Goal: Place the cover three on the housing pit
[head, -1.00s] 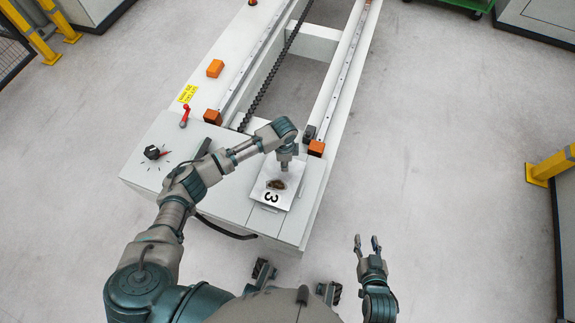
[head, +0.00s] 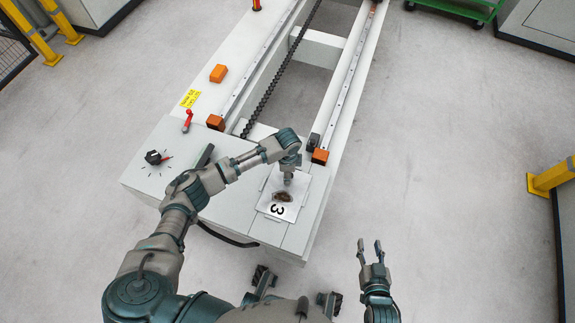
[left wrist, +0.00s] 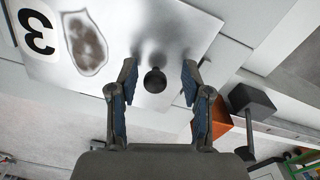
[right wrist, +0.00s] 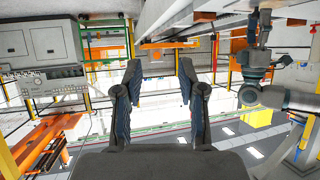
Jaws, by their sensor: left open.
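Cover three is a light metal plate (head: 294,209) with a black 3 and a brown stain, lying on the near end of the white gantry. In the left wrist view the plate (left wrist: 120,25) shows a dark round knob (left wrist: 155,80). My left gripper (left wrist: 155,85) is open, its fingers on either side of the knob with gaps visible. In the head view my left gripper (head: 289,178) is over the plate's far edge, its fingers hardly visible. My right gripper (head: 370,247) is open and empty, off to the right over the floor. The housing pit is not discernible under the plate.
The white gantry (head: 160,135) carries a black dial (head: 154,157), a red lever (head: 187,120) and orange blocks (head: 219,73). A black chain (head: 285,68) runs along its open middle. The floor to the right is clear up to a yellow barrier (head: 552,176).

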